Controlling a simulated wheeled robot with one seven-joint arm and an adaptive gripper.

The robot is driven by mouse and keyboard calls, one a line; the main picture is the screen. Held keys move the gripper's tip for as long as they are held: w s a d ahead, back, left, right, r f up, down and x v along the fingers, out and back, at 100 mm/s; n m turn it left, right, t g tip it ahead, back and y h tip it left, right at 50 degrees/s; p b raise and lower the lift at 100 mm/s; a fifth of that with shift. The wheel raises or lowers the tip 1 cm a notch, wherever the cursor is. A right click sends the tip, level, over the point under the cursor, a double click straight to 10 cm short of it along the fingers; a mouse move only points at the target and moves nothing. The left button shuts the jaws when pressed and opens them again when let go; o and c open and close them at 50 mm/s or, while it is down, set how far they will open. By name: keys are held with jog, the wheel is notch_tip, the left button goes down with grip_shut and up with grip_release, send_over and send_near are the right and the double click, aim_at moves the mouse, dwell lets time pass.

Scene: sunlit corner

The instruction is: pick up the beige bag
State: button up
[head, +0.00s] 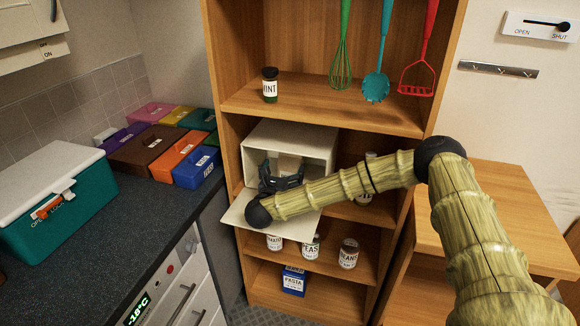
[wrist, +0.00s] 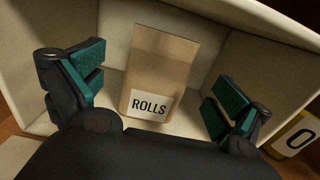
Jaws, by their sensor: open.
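The beige bag (wrist: 165,62) stands inside an open white box and carries a white label reading ROLLS. In the head view only a part of the bag (head: 289,165) shows above my gripper. My gripper (head: 283,175) is at the mouth of the box (head: 318,140), over its lowered front flap. In the wrist view my gripper (wrist: 158,95) is open, with a dark green pad on each side of the bag. A gap shows between the bag and each pad. No contact is visible.
The box sits on a shelf of a wooden cabinet (head: 330,103). Its walls (wrist: 265,65) stand close around my fingers. Several jars stand on the shelf below, and a jar (head: 364,190) is right of the box. A teal cooler (head: 75,200) sits on the left counter.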

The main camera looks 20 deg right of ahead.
aim_at(289, 163)
jog(key=shift+w+d, duration=0.25)
jog(key=shift+w, duration=0.15)
jog(key=shift+w+d+f, duration=0.15)
jog(key=shift+w+f, duration=0.4)
jog(key=shift+w, duration=0.25)
jog(key=shift+w+d+r+p, duration=0.2)
jog(key=shift+d+p, duration=0.1)
jog(key=shift+p, duration=0.25)
jog(key=shift+d+p+x, duration=0.25)
jog(key=shift+p+x, duration=0.75)
jog(key=shift+x, duration=0.95)
jog(key=shift+s, duration=0.15)
jog(key=c, duration=1.1)
jog(key=shift+c, duration=0.2)
